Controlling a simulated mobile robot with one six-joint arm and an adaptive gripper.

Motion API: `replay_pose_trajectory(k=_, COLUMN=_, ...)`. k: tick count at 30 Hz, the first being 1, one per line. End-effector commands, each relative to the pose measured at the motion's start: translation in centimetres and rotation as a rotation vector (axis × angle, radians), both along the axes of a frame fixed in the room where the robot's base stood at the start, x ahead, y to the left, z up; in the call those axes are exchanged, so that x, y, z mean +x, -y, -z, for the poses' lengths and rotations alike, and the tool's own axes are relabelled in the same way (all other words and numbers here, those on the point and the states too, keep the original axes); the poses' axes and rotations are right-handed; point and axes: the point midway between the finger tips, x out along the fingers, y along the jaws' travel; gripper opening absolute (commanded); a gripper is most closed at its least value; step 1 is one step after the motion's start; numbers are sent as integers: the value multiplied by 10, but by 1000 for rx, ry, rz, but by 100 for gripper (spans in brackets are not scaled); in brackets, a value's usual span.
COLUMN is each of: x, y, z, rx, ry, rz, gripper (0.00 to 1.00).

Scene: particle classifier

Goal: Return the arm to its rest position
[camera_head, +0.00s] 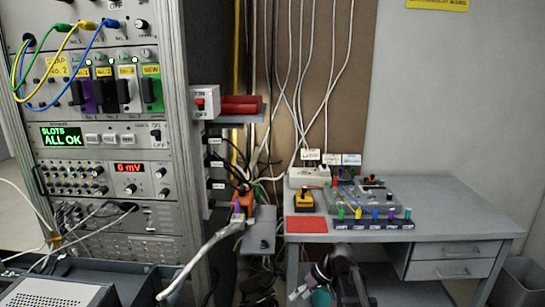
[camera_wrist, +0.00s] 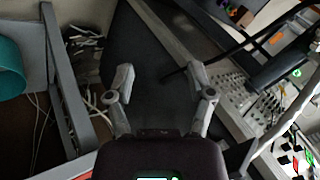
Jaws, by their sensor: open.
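My gripper (camera_wrist: 160,78) shows in the wrist view with its two grey fingers spread apart and nothing between them. Beyond the fingers is a dark panel or surface that I cannot identify. In the head view, part of my arm (camera_head: 345,278) shows at the bottom, in front of the desk (camera_head: 430,236) and below its top. The gripper end there is small and partly cut off by the picture's lower edge.
The instrument rack (camera_head: 105,150) stands at left, with a green "SLOTS ALL OK" display (camera_head: 62,136). The desk carries a red mat (camera_head: 306,225), a yellow-topped box (camera_head: 303,200) and a tool tray (camera_head: 375,220). Cables hang between rack and desk. A grey bin (camera_head: 520,282) stands right.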

Motion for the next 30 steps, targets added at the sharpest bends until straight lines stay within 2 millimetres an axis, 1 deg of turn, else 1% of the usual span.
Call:
replay_pose_trajectory(k=1, x=-17, y=7, z=6, rx=-63, ry=-30, rz=44, gripper=69)
replay_pose_trajectory(k=3, x=-31, y=17, z=14, rx=-152, ry=-68, rz=113, gripper=69)
replay_pose_trajectory(k=6, x=-49, y=33, z=23, rx=-266, ry=-108, rz=208, gripper=69)
replay_pose_trajectory(k=12, x=-72, y=57, z=30, rx=-423, ry=-144, rz=350, gripper=69)
replay_pose_trajectory(k=22, x=-99, y=85, z=34, rx=-596, ry=-154, rz=520, gripper=69)
replay_pose_trajectory(k=23, x=-100, y=87, z=31, rx=-606, ry=-154, rz=532, gripper=69)
replay_pose_trajectory(k=24, x=-97, y=86, z=25, rx=-601, ry=-154, rz=528, gripper=69)
replay_pose_trajectory(k=30, x=-97, y=86, z=7, rx=-599, ry=-154, rz=525, gripper=69)
